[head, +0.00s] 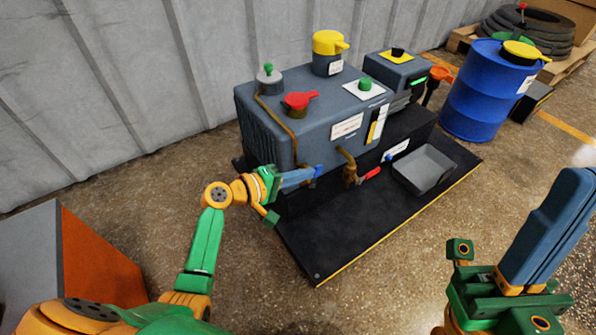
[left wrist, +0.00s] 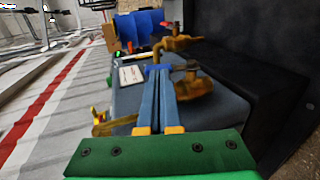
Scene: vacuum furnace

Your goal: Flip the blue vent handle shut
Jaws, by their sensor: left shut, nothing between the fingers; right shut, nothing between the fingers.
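The blue vent handle (head: 318,171) is a small darker blue piece low on the front of the grey pump unit, right at the tips of my left gripper (head: 311,174). In the left wrist view a blue piece (left wrist: 157,68) shows just beyond the shut fingers (left wrist: 160,76), beside a brass valve body (left wrist: 193,84). The fingers partly hide the handle, and I cannot tell whether they touch it. My left gripper is shut and empty. My right gripper (head: 573,178) is shut and empty at the right, away from the unit, fingers pointing up.
A brass tap (head: 348,166) with a red handle (head: 371,173) sits right of the vent handle. A grey tray (head: 423,168) lies on the black base plate (head: 330,240). The unit's top (head: 330,105) carries red, yellow and green fittings. A blue drum (head: 478,95) stands behind right.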

